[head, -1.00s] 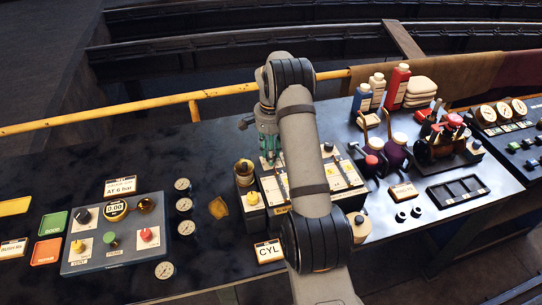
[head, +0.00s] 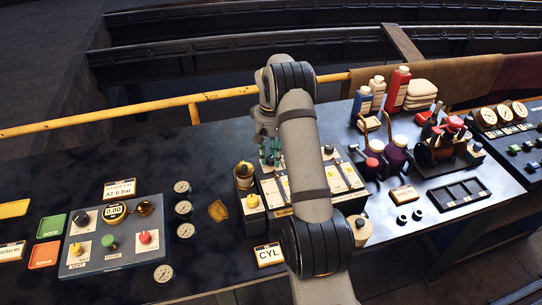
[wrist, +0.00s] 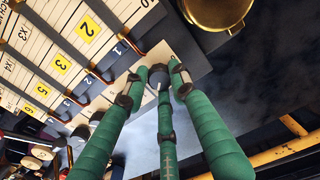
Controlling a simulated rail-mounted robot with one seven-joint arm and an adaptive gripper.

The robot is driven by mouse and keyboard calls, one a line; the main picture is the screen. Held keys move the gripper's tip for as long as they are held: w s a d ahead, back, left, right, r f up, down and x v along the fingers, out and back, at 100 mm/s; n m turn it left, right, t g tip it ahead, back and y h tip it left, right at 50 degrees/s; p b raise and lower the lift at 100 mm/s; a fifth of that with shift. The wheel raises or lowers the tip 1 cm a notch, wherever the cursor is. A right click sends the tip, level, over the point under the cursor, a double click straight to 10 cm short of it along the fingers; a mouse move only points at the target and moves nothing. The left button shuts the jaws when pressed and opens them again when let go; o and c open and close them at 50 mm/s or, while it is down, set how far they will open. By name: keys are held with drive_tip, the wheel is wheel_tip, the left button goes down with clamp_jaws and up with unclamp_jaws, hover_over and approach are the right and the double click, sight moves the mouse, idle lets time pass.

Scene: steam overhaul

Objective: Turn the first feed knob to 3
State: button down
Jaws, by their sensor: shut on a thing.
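The feed box (head: 255,222) stands mid-bench, with pale numbered strips and yellow number tags. In the wrist view its strips (wrist: 62,40) run down the left, and a small 1 is marked near the first feed. The first feed knob (wrist: 157,74) is small and dark, on a pale plate at the box's end. My gripper (wrist: 157,78) has its green fingers closed around this knob, fingertips on both sides. The knob's pointer setting cannot be read. In the head view my gripper (head: 269,158) is at the box's back left corner, partly hidden by my arm.
A brass cup (wrist: 215,8) stands close beside the box; it also shows in the head view (head: 244,170). Bottles (head: 397,90) and purple oil cans (head: 396,152) stand right. A yellow rail (head: 110,117) runs behind. The bench left of the box holds gauges (head: 183,207) and a control panel (head: 110,240).

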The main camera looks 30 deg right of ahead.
sight(271, 158)
drive_tip(key=shift+n, duration=0.6)
drive_tip(key=c, duration=1.4)
unclamp_jaws()
drive_tip(key=shift+r, duration=0.15)
wheel_tip(271, 158, up, 12)
wheel_tip(271, 158, down, 12)
drive_tip(key=shift+f, duration=0.2)
